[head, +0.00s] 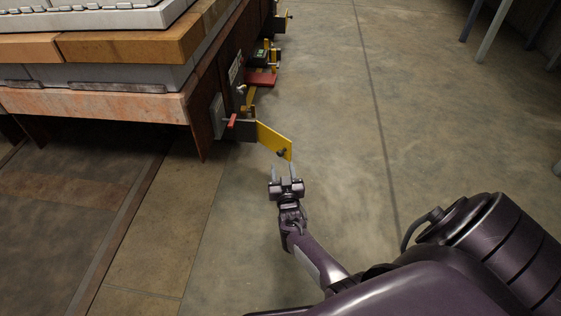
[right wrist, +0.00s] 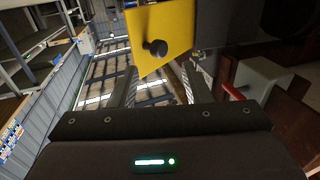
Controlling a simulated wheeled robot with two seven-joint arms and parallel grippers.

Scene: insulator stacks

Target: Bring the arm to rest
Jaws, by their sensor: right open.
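My right gripper (head: 284,175) is open and empty, with its two fingers apart. It is over the floor, just below the free end of a yellow plate (head: 273,140) with a dark knob (head: 281,153). In the right wrist view the yellow plate (right wrist: 160,35) and its dark knob (right wrist: 155,47) are just beyond the open fingers (right wrist: 158,90). I cannot tell whether a fingertip touches the plate. My left gripper is not in view.
A stack of grey and orange layers (head: 100,100) stands at the left. Its side carries a red handle (head: 231,121), a grey box (head: 217,115) and a red block (head: 261,77). Open concrete floor (head: 330,110) lies to the right. Grey legs (head: 493,35) stand at the top right.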

